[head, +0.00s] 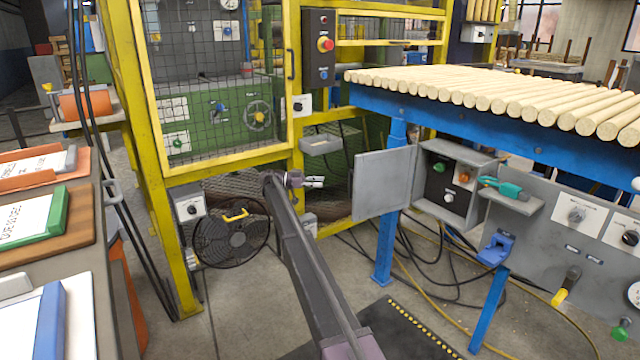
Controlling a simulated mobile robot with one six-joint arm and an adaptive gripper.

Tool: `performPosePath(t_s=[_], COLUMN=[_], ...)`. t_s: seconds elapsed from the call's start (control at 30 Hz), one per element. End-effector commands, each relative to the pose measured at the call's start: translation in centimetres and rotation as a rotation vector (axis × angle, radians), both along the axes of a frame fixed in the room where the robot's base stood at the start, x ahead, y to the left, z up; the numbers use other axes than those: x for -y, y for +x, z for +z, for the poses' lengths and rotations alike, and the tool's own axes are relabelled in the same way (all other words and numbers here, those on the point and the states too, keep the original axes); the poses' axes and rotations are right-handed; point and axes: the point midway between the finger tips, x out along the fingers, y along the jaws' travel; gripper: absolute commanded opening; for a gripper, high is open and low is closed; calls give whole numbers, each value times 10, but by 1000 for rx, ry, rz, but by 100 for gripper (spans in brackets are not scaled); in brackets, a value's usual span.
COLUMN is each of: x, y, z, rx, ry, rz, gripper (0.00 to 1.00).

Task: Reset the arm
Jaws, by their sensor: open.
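My arm reaches from the bottom middle of the head view up and slightly left, away from me. My gripper (315,182) is small at its far end and points right, in front of the yellow machine frame. It is open, and I see nothing between its fingers. It looks apart from the open grey door (382,184) on its right, though the depth gap is hard to judge.
A yellow mesh guard (215,75) stands behind, with a black fan (230,238) below. Right are a control box (452,180), grey panel (560,250) and blue table (465,124) of wooden rods. Left is a bench with clipboards (30,222). Cables (425,265) cross the floor.

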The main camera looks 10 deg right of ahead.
Motion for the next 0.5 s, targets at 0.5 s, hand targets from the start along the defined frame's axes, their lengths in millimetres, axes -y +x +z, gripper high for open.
performPosePath(t_s=[0.5], x=[28], y=[-84], z=[-34], rx=[-224], ry=[276], rz=[63], gripper=[54])
